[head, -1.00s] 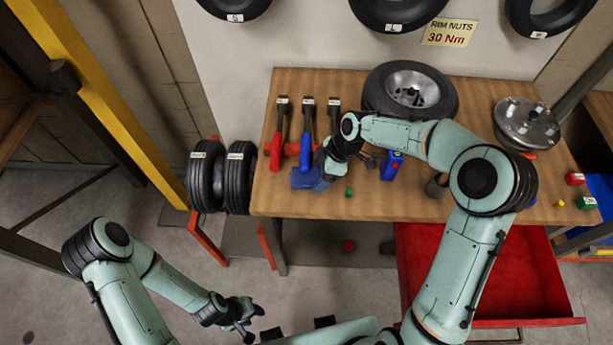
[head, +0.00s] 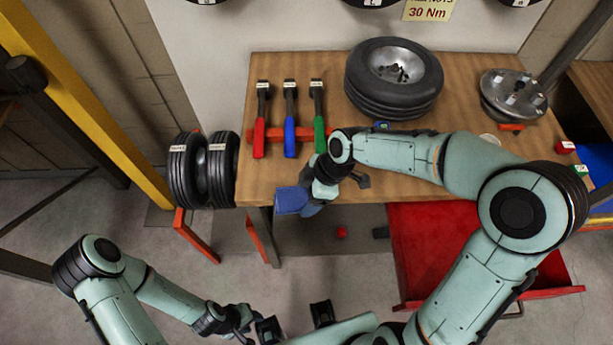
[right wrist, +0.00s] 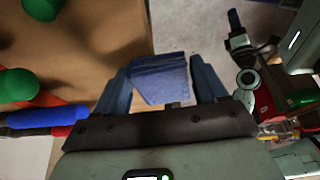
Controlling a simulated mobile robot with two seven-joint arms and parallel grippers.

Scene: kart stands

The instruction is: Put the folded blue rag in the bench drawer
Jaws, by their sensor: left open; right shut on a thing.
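The folded blue rag (head: 294,201) is held by my right gripper (head: 308,200) at the front edge of the wooden bench (head: 350,189), left of its middle. In the right wrist view the rag (right wrist: 160,78) sits between the two fingers of the gripper (right wrist: 163,85). The red bench drawer (head: 436,240) is pulled open below the bench's right half. My right forearm and elbow cover part of the drawer. My left gripper (head: 240,322) is open and empty, low over the floor, away from the bench.
Red, blue and green handled hammers (head: 290,120) lie at the bench's back left. A wheel (head: 394,80) and a metal hub (head: 513,95) stand at the back. Two tyres (head: 202,170) stand left of the bench. A small red thing (head: 341,232) shows below the bench.

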